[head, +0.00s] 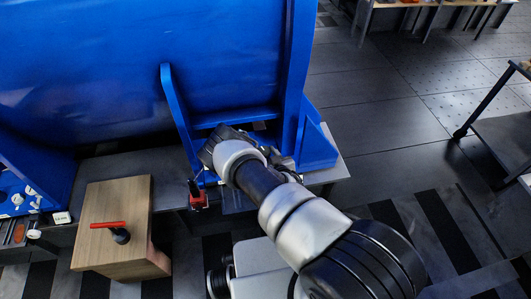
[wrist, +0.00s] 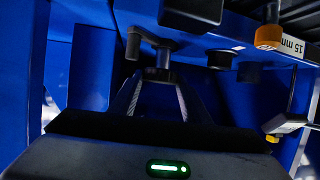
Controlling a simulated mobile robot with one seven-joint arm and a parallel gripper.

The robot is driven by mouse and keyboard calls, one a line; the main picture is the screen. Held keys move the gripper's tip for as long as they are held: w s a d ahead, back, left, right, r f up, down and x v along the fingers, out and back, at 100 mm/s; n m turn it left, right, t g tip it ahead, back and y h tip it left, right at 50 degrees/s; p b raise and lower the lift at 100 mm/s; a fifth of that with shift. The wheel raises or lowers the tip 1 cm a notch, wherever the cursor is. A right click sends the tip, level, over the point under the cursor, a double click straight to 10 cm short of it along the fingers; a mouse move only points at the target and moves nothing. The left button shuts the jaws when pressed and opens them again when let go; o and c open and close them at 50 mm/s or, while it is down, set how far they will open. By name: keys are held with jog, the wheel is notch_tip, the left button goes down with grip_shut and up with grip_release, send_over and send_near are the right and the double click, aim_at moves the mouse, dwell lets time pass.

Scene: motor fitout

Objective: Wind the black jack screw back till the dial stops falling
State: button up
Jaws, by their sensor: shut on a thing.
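In the wrist view my gripper (wrist: 158,76) is shut on a dark cylindrical piece, which I take to be the black jack screw (wrist: 162,57). The fingers rise from below and meet at it, under a blue ledge of the motor frame. In the head view my arm reaches to the foot of the big blue motor (head: 100,70), and its wrist hides the fingertips and the screw. I cannot make out a dial face or its reading in either view.
A wooden block (head: 98,198) with a red-handled tool (head: 108,224) stands left of my arm. A small red and black item (head: 197,196) sits close beside my wrist. An orange-capped part (wrist: 268,37) and a "15 mm" label (wrist: 293,46) show at right.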

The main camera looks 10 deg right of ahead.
jog(key=shift+r, duration=0.1)
jog(key=o, duration=1)
jog(key=shift+o, duration=0.2)
jog(key=p+v, duration=0.3)
jog(key=v, duration=0.9)
dwell(0.6)
